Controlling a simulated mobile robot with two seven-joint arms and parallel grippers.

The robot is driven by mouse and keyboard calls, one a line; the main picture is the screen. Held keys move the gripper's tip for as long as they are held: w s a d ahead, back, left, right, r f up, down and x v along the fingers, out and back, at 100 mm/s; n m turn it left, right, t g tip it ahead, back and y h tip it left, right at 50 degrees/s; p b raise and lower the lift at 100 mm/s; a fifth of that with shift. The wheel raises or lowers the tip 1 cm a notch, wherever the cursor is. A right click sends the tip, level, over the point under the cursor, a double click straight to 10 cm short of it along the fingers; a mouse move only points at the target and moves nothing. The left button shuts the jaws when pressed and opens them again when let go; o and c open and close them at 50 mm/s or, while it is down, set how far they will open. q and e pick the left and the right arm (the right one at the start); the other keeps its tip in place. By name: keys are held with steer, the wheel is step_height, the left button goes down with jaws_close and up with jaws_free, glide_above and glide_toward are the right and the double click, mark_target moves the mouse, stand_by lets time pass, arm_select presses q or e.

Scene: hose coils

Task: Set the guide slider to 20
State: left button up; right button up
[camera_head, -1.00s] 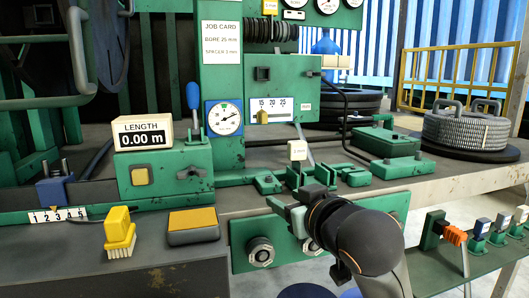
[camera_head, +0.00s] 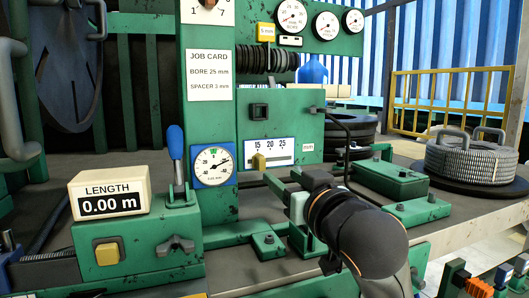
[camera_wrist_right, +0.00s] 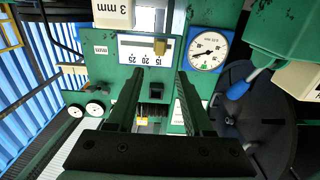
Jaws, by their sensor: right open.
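The guide slider's yellow knob (camera_head: 258,161) stands at the left end of a white scale plate (camera_head: 284,159) marked 15, 20, 25, at about 15. In the right wrist view the knob (camera_wrist_right: 160,46) shows beside the 15, and the picture is upside down. My right gripper (camera_head: 282,181) is below and in front of the scale plate. In the right wrist view its two fingers (camera_wrist_right: 160,78) are apart with nothing between them, and the knob is beyond their tips, apart from them. My left gripper is not in view.
A dial gauge (camera_head: 213,165) and a blue-handled lever (camera_head: 176,155) stand left of the scale. A LENGTH display (camera_head: 110,193) reads 0.00 m. Green blocks (camera_head: 388,182) lie right of my gripper. A hose coil (camera_head: 471,163) sits at the far right.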

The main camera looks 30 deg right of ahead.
mark_target(263, 162)
steer(key=p+x, duration=0.4)
steer(key=x, duration=0.5)
steer(key=shift+w+p, duration=0.15)
steer(key=shift+p, duration=0.2)
steer(key=shift+x, duration=0.75)
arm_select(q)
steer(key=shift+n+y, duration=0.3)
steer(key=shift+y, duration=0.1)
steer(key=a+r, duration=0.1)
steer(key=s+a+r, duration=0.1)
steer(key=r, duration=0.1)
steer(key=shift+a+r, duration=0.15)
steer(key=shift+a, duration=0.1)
arm_select(e)
jaws_close()
